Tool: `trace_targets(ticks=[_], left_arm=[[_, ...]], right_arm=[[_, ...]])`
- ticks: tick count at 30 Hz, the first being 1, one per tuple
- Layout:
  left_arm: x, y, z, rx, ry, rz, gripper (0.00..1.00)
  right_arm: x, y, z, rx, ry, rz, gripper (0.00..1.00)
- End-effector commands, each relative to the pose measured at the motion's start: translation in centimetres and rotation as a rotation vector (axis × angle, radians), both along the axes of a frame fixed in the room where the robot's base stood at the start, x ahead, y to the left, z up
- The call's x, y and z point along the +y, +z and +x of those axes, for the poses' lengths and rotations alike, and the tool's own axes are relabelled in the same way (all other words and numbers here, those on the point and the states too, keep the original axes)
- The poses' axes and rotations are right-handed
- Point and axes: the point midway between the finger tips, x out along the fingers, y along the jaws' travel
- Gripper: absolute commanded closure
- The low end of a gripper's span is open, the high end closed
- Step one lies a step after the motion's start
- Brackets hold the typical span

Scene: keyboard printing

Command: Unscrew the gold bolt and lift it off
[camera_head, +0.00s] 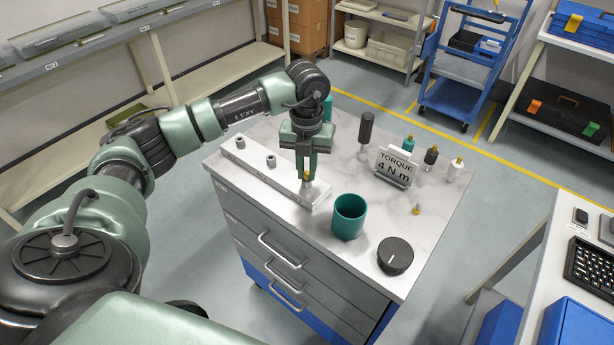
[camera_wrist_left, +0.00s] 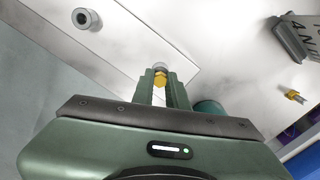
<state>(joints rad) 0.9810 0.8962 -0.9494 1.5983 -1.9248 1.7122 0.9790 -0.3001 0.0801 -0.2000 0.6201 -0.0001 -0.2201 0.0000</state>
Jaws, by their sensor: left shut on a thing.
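The gold bolt (camera_head: 307,177) is at the right end of the pale block (camera_head: 252,166) on the cabinet top. My left gripper (camera_head: 306,172) points down over it and is shut on the bolt. In the left wrist view the gold bolt (camera_wrist_left: 160,78) shows between the two fingertips, with a grey round part just beyond it. I cannot tell how far the bolt is seated in the block. My right gripper is not in view.
Two grey bolts (camera_head: 271,160) stand on the block. A teal cup (camera_head: 349,216), a black knob (camera_head: 395,256), a "TORQUE 4 N m" sign (camera_head: 396,167) and several screwdriver-like tools stand to the right. Another gold piece (camera_head: 416,209) lies near the sign.

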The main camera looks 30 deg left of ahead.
Motion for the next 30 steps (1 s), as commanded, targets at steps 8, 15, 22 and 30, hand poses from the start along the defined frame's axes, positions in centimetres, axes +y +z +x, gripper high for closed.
trace_targets(ticks=[8,15,22,30], left_arm=[[0.0,1.0,0.1,-0.002,-0.004,0.0,1.0],[0.0,2.2,0.0,-0.002,-0.005,0.0,1.0],[0.0,2.2,0.0,-0.001,-0.005,-0.001,1.0],[0.0,3.0,0.0,-0.002,-0.005,0.0,1.0]], right_arm=[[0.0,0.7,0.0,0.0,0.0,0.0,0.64],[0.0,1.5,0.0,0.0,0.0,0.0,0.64],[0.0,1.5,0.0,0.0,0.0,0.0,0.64],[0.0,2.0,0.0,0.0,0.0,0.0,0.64]])
